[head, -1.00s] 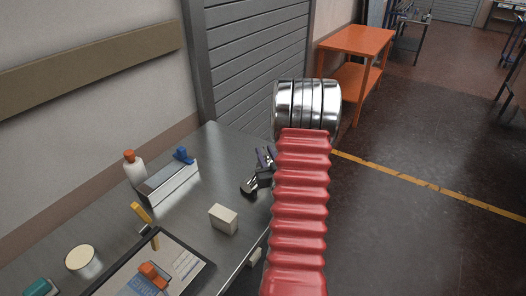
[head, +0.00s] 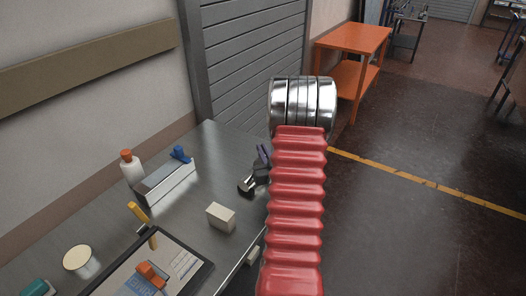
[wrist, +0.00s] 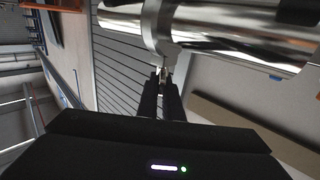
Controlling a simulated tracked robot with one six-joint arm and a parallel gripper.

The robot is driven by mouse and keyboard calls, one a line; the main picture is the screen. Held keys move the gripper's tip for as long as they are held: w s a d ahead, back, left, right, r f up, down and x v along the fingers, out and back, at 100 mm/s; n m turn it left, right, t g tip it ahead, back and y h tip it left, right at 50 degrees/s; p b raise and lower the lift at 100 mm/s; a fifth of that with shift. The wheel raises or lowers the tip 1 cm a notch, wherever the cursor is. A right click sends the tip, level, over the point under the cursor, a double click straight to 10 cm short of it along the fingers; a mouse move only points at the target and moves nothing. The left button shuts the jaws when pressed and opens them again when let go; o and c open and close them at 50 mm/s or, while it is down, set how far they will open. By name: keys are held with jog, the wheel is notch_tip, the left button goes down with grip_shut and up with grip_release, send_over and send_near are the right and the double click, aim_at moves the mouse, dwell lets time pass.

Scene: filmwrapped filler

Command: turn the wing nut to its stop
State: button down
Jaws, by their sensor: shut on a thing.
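In the wrist view, my gripper (wrist: 163,80) points up the picture with its two dark fingers close together. It is shut on the wing nut (wrist: 164,72), of which only a small, pale metal bit shows between the fingertips. Just above it is a polished clamp ring (wrist: 154,28) around a shiny metal pipe (wrist: 225,28) that runs across the top. The fingers hide most of the nut, so I cannot tell its angle. In the head view I cannot make out the nut or the jaws clearly.
An orange table (head: 352,40) is farther back. The floor (head: 425,140) at right is clear. A red ribbed sleeve (head: 295,210) blocks the middle.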

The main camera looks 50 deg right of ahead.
jog(key=shift+w+m+g+h, duration=0.1)
jog(key=shift+m+g+h, duration=0.7)
jog(key=shift+h, duration=0.2)
jog(key=shift+m+g+h, duration=1.6)
jog(key=shift+m+g, duration=0.2)
jog(key=shift+g, duration=0.5)
jog(key=shift+m+g+h, duration=0.55)
jog(key=shift+m+g, duration=0.9)
jog(key=shift+g, duration=0.75)
jog(key=shift+m+g+h, duration=0.55)
jog(key=shift+m+g, duration=0.9)
jog(key=shift+g, duration=0.75)
jog(key=m+g+y, duration=0.1)
jog(key=m+g, duration=0.1)
jog(key=g, duration=0.2)
jog(key=m+g+y, duration=0.1)
jog(key=m+g, duration=0.2)
jog(key=g, duration=0.1)
jog(key=shift+m, duration=0.3)
jog(key=shift+d+m+g+y, duration=0.1)
jog(key=shift+m+g+y, duration=2.4)
jog(key=shift+g, duration=0.5)
jog(key=shift+g+y, duration=0.3)
jog(key=shift+y, duration=0.2)
jog(key=c, duration=1.9)
grip_release()
